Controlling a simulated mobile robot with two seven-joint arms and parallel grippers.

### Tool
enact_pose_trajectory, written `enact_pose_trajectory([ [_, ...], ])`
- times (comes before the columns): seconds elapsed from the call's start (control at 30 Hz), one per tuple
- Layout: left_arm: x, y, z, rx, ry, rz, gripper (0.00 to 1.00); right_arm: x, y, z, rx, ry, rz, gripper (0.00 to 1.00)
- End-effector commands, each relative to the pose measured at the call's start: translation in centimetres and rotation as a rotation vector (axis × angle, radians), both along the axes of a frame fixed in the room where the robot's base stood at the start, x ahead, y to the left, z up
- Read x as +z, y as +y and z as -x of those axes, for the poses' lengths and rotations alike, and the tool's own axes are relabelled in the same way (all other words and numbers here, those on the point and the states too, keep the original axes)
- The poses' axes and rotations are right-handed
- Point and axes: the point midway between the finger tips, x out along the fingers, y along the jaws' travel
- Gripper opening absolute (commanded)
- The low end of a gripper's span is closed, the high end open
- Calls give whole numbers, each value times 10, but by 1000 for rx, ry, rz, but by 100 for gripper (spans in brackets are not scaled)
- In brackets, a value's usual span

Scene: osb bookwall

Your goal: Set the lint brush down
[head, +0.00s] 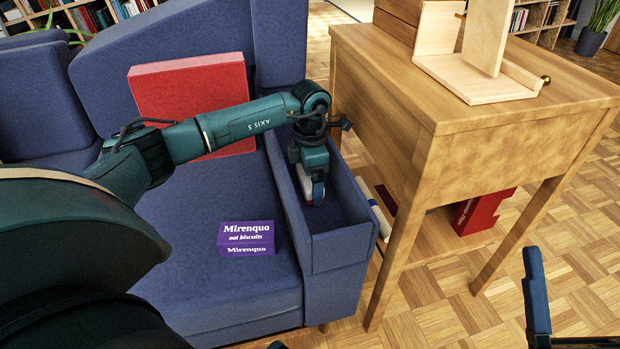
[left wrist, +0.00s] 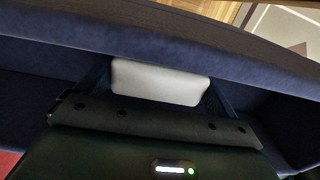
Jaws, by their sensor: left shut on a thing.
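My left gripper (head: 314,192) reaches down into the open trough-like compartment in the sofa's armrest (head: 340,240). It is shut on a pale object, which I take to be the lint brush (left wrist: 160,82). In the left wrist view its smooth, rounded white-grey end shows between the fingers, close to the blue fabric wall. In the head view only a small pale part of the brush (head: 305,187) shows beside the fingers. Whether its underside touches the compartment floor cannot be told. Part of my right gripper (head: 537,295) shows at the lower right, away from the sofa, cut off by the frame.
A purple biscuit box (head: 246,238) and a large red box (head: 190,90) are on the sofa. A wooden table (head: 400,100) stands close right of the armrest, with a wooden stand (head: 480,80) on top. A red box (head: 480,210) and a white roll-like item (head: 381,221) lie low beneath it.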

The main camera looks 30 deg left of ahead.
Motion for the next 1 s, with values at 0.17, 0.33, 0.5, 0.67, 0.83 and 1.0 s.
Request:
enact_pose_trajectory([
  [0.17, -3, 0, 0, 0, 0, 0, 73, 0, 0, 0, -1, -7, 0, 80],
  [0.33, -3, 0, 0, -1, 0, 0, 100, 2, 0, 0, 1, -10, 1, 80],
  [0.5, -2, 0, 0, -1, 0, 0, 100, 2, 0, 0, 0, -10, 0, 80],
  [0.67, 17, 0, 0, -1, -1, 0, 100, 3, 0, -1, 1, 33, -3, 80],
  [0.83, 55, 0, -1, -1, -3, -1, 100, -24, 3, 1, -3, 227, -20, 80],
  [1.0, 90, 0, -1, 0, -3, 0, 100, -44, 5, 8, -6, 379, -34, 80],
])
